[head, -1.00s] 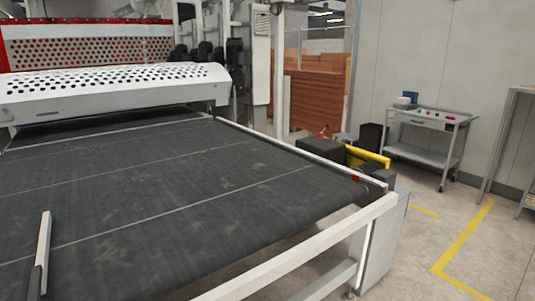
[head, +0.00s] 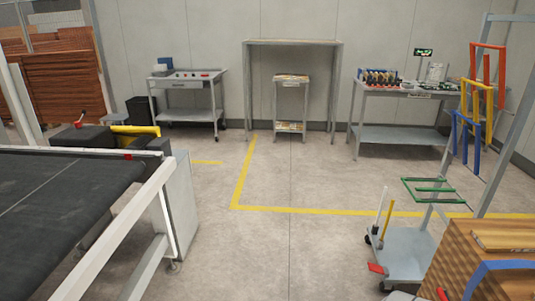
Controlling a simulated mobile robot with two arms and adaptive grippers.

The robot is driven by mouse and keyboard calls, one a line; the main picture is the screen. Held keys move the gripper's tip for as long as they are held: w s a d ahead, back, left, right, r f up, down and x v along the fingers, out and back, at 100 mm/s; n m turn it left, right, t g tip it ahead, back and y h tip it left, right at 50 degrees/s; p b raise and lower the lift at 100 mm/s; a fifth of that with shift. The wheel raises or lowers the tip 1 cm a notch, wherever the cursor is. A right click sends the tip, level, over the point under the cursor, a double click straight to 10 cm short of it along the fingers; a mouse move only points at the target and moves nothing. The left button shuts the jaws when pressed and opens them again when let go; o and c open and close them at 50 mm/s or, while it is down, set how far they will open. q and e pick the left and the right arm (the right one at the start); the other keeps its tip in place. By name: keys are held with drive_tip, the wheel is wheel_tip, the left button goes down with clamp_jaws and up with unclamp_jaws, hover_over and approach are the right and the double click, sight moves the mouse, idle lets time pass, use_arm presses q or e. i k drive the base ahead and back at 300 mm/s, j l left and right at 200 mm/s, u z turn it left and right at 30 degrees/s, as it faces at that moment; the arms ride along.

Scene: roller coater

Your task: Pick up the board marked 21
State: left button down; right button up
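I cannot make out a board marked 21 in the head view. A stack of wooden boards (head: 473,262) stands at the lower right, cut off by the picture edge; a marking on its top is too small to read. More reddish-brown boards (head: 62,85) are piled at the far left behind the machine. Neither of my grippers shows in the head view.
The dark conveyor (head: 60,195) with its white rail (head: 112,232) fills the left. A small trolley (head: 190,82) and a workbench (head: 400,92) line the back wall. The floor (head: 300,175) between is clear.

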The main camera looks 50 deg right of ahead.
sight(490, 240)
drive_tip(key=z, duration=0.95)
drive_tip(key=k+z, duration=0.1)
drive_tip(key=z, duration=0.85)
drive_tip(key=l+z, duration=0.1)
drive_tip(key=z, duration=0.85)
drive_tip(key=l+z, duration=0.1)
drive_tip(key=z, duration=0.35)
drive_tip(key=j+z, duration=0.1)
drive_tip(key=z, duration=0.4)
drive_tip(key=i+j+z, duration=0.1)
drive_tip(key=z, duration=0.4)
drive_tip(key=j+z, duration=0.2)
drive_tip(key=z, duration=0.25)
drive_tip(key=j+z, duration=0.2)
drive_tip(key=j, duration=0.2)
drive_tip(key=j+z, duration=0.15)
drive_tip(key=j, duration=0.25)
drive_tip(key=k+j+z, duration=0.2)
drive_tip(key=j, duration=0.2)
drive_tip(key=j+z, duration=0.15)
drive_tip(key=j, duration=0.25)
drive_tip(key=k+j+z, duration=0.2)
drive_tip(key=j, duration=0.2)
drive_tip(key=k+j+z, duration=0.15)
drive_tip(key=j, duration=0.2)
drive_tip(key=i, duration=0.05)
